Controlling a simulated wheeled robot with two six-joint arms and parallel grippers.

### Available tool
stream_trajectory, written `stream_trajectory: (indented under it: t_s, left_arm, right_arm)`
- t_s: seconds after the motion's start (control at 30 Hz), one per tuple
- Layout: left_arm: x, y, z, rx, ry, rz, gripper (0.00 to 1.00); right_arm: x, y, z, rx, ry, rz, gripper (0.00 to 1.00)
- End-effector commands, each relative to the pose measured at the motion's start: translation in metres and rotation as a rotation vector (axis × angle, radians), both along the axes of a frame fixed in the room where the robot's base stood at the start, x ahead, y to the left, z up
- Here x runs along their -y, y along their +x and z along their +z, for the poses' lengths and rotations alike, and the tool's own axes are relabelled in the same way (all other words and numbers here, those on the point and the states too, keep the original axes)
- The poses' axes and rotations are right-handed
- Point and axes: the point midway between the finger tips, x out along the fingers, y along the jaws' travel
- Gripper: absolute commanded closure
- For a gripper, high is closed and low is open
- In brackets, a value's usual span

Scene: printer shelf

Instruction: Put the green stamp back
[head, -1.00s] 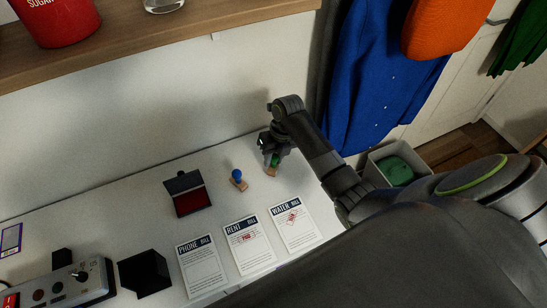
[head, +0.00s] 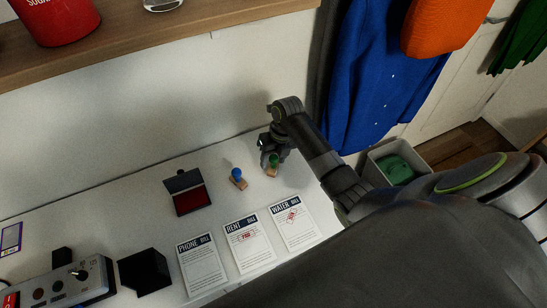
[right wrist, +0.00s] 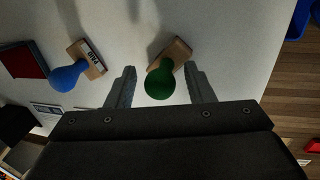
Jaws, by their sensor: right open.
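The green stamp (head: 272,168), with a round green handle and a wooden base, stands on the white tabletop right of the blue stamp (head: 237,177). In the right wrist view the green stamp (right wrist: 165,72) is between the two fingers of my right gripper (right wrist: 161,88). Gaps show on both sides, so the fingers are apart from it. My right gripper (head: 270,151) is open and empty, just behind the stamp in the head view. The blue stamp (right wrist: 75,72) also shows at the left of the right wrist view. My left gripper is not in view.
The open red ink pad (head: 190,200) lies left of the stamps. Three paper bills lie in front: phone (head: 203,268), rent (head: 249,245) and water (head: 293,228). A black box (head: 145,272) stands at the front left. A wall runs behind the table.

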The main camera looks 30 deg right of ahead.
Motion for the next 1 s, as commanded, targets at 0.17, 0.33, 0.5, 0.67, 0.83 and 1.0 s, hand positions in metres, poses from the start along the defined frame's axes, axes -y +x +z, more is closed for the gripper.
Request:
stream_trajectory:
  t_s: [0.17,0.33,0.5,0.67,0.83,1.0]
  left_arm:
    - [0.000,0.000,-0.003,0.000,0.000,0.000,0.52]
    - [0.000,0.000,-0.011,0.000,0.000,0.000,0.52]
    - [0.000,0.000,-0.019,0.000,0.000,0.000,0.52]
    - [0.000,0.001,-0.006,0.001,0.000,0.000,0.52]
    - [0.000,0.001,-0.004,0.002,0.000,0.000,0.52]
    - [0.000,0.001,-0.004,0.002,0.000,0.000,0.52]
  right_arm:
    - [0.005,0.001,0.019,0.006,-0.002,0.001,0.52]
    - [0.012,0.001,0.053,0.007,-0.003,0.002,0.52]
    - [0.020,0.000,0.089,0.006,-0.003,0.001,0.52]
    - [0.023,-0.001,0.114,0.001,-0.001,0.000,0.52]
    - [0.024,-0.002,0.120,-0.001,0.000,0.001,0.52]
    - [0.024,-0.002,0.120,0.000,0.000,0.000,0.52]
